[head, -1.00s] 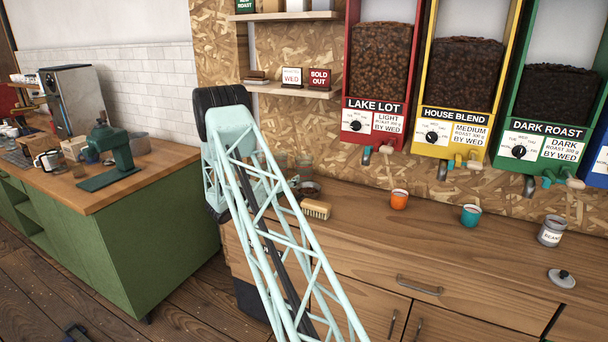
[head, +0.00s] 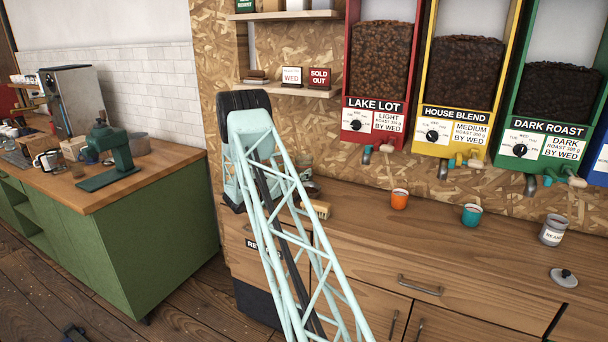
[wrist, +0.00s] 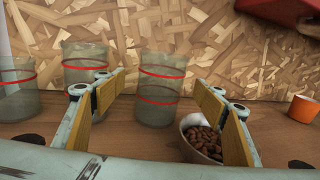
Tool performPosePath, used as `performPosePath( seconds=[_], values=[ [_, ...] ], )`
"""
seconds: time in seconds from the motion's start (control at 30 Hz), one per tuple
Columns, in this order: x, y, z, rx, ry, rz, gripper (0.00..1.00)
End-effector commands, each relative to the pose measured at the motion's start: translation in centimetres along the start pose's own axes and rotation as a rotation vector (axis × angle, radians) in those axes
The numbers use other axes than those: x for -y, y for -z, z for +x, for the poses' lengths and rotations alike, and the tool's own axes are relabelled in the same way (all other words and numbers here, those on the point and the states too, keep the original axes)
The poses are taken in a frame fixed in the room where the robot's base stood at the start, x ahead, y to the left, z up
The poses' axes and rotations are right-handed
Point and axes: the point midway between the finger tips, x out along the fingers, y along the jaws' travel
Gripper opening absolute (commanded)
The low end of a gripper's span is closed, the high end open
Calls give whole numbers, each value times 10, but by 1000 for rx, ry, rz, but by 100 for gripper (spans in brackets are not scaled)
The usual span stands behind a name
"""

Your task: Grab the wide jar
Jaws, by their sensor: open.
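My gripper (wrist: 158,82) is open, with its two yellow-padded fingers spread in the wrist view. Three clear glass jars with red bands stand upright by the chipboard wall. One jar (wrist: 160,88) shows between the fingers, beyond their tips. A second jar (wrist: 85,65) stands left of it, partly behind the left finger. A third jar (wrist: 15,92) is at the left edge, cut off by the frame. I cannot tell for sure which is the wide jar. In the head view my arm hides the gripper and most of this spot.
A white bowl of beans (wrist: 203,140) sits close to the right finger. An orange cup (head: 399,199), a teal cup (head: 471,215), a labelled jar (head: 553,230) and a lid (head: 563,277) stand further right on the counter. A brush (head: 318,209) lies beside my arm.

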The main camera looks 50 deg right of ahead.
Motion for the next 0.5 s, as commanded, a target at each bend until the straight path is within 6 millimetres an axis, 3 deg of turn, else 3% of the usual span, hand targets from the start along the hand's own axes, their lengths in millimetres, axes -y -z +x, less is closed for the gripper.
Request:
performPosePath(
  seconds=[0.27,0.5],
  values=[
    [1,0,4,0,1,0,64],
    [2,1,25,0,2,0,64]
  ],
)
